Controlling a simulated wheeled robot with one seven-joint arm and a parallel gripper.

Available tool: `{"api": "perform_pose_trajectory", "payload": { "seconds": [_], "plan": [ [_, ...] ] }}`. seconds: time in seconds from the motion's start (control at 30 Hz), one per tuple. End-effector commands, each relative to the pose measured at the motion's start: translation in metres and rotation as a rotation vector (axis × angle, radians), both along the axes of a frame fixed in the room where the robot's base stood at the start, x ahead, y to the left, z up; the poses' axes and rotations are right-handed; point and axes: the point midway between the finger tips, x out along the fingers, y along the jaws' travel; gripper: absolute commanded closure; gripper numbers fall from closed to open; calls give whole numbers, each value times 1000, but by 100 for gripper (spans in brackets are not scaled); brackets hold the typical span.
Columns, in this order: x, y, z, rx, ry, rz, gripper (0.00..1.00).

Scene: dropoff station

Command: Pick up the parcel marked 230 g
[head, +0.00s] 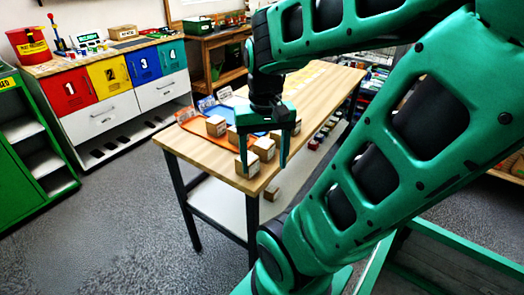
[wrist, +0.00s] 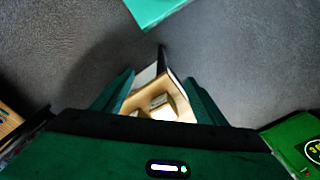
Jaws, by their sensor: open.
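Several small brown cardboard parcels with white labels stand on the wooden table (head: 190,146). One parcel (head: 247,164) is at the near corner and another parcel (head: 264,149) is just behind it. A third parcel (head: 216,125) stands farther left by the trays. The label marks are too small to read, so I cannot tell which is 230 g. My gripper (head: 263,166) is open and points down over the near corner. In the wrist view two parcels, one of them here (wrist: 158,101), show between the fingers of my gripper (wrist: 160,90). I cannot tell whether they touch.
An orange tray (head: 188,122) and a blue tray (head: 238,104) lie on the table. A cabinet with numbered coloured doors (head: 107,78) stands at the back left. The grey floor (head: 120,220) at left is clear.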

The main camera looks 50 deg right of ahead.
Motion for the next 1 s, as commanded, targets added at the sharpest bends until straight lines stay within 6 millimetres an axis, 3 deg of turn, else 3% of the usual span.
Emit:
{"api": "perform_pose_trajectory", "payload": {
  "seconds": [0.3,0.5,0.67,1.0],
  "plan": [
    [81,-89,10,-14,6,-490,34],
    [109,-135,3,-4,-1,-701,34],
    [117,-150,-3,3,-3,-768,34],
    [116,-151,-48,3,-2,-776,34]
  ]
}}
